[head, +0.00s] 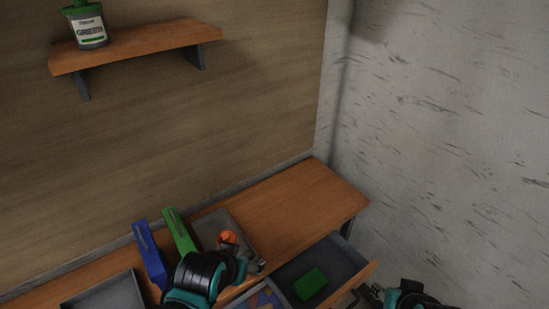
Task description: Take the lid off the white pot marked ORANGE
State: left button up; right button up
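No label reading ORANGE shows in the head view. A rounded orange thing (228,237) shows on a grey tray at the middle of the table, partly hidden by my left arm; I cannot tell whether it is the lid of the pot. No white pot body shows clearly there. My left gripper (257,265) is just to the right of and in front of the orange thing; its fingers are small and dark, and whether they are open is unclear. My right gripper (370,294) is low at the right, beside the open drawer; its finger state is unclear.
A pot with a green lid and green label (90,27) stands on the wall shelf (150,46). A blue holder (151,255) and a green holder (180,231) stand left of the grey tray (240,228). An open drawer (340,255) holds a green block (310,284). The table's right end (310,192) is clear.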

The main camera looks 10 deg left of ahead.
aim_at(229, 236)
jog(key=u, duration=1.05)
jog(key=l+u, duration=0.1)
jog(key=k, duration=0.3)
